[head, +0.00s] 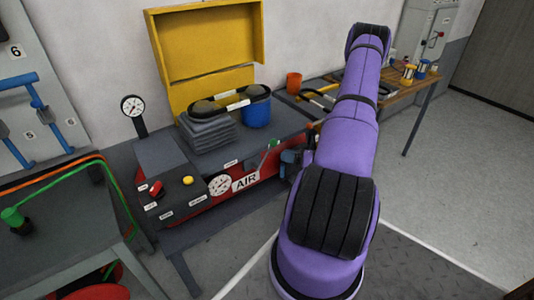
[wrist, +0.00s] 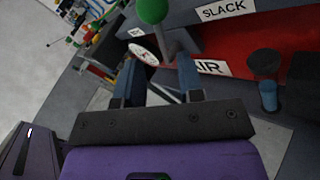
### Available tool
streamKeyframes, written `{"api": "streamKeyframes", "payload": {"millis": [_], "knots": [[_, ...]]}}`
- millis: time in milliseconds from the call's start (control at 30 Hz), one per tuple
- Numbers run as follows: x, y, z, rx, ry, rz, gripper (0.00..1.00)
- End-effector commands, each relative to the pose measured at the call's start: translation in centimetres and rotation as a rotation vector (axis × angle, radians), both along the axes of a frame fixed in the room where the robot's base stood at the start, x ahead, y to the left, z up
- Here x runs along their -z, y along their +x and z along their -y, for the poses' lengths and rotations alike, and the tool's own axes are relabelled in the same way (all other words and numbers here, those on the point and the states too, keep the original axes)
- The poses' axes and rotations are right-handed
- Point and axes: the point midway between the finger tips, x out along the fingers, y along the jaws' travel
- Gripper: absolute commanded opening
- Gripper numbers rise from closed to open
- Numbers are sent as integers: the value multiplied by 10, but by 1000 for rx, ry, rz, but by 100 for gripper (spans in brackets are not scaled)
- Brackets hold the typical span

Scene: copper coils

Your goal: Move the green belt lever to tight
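The green belt lever (head: 272,144) stands on the front of the red AIR machine (head: 262,178), near its right end. In the wrist view its round green knob (wrist: 152,11) tops a grey shaft, just beyond my fingertips. A label reading SLACK (wrist: 226,9) is to the right of the knob. A small white label (wrist: 136,32) lies to its left, too small to read. My gripper (wrist: 158,68) has its two blue fingers apart with nothing between them. In the head view my gripper (head: 289,157) is beside the lever, to its right, partly hidden by my arm.
A dark control box (head: 170,180) with red and yellow knobs is at the machine's left. Grey folded cloths (head: 208,132), a blue pot (head: 257,112) and an open yellow case (head: 207,42) stand behind. A wooden table (head: 405,92) is at the right. Floor is clear at right.

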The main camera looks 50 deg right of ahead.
Motion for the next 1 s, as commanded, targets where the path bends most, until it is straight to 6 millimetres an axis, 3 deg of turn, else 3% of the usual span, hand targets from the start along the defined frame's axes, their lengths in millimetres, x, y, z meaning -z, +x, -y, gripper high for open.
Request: {"api": "streamKeyframes", "payload": {"millis": [200, 400, 867, 1000], "knots": [[0, 36, -18, -4, 0, 0, 35], [0, 59, -29, -3, -1, 1, 35], [0, 69, -33, -1, -1, 0, 35], [0, 68, -33, -1, -1, 0, 3]]}}
